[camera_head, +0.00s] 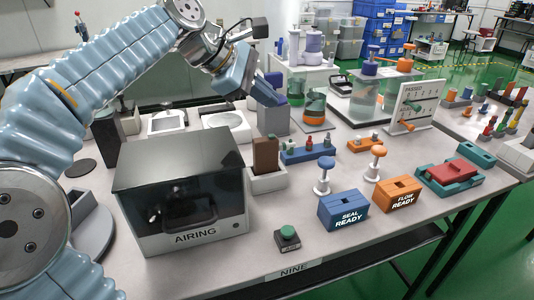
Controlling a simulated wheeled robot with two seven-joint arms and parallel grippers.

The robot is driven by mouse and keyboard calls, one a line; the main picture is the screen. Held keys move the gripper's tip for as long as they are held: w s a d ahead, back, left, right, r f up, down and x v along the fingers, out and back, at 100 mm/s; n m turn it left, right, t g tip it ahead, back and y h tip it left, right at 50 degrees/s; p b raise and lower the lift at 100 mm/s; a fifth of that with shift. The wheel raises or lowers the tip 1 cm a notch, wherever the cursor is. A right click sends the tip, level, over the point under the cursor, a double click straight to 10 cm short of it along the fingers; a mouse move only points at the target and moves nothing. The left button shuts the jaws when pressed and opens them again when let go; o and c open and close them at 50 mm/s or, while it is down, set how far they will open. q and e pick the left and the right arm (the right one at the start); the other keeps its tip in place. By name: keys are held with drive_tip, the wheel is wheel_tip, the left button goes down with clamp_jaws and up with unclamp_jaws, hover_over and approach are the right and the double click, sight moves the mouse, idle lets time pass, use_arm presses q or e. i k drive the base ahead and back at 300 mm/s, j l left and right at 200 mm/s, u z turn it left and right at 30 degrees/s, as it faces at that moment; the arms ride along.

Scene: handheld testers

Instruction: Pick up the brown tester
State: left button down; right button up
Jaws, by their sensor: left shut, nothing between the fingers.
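The brown tester (265,155) is an upright brown block in a pale grey holder (268,182), just right of the AIRING box. Its lower end is hidden inside the holder. My left gripper (262,90) hangs from the arm that comes in from the left. It is shut and empty, above and behind the brown tester in the picture and apart from it. A grey-violet upright block (273,118) stands close below the gripper's tip. My right gripper is not in view.
The dark AIRING box (185,190) fills the left front. A blue SEAL READY box (343,210) and an orange FLOW READY box (397,194) stand right. A blue rack (310,152) is beside the tester. A green button (288,236) sits near the front edge.

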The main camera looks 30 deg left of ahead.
sight(266, 162)
drive_tip(key=k+l, duration=1.25)
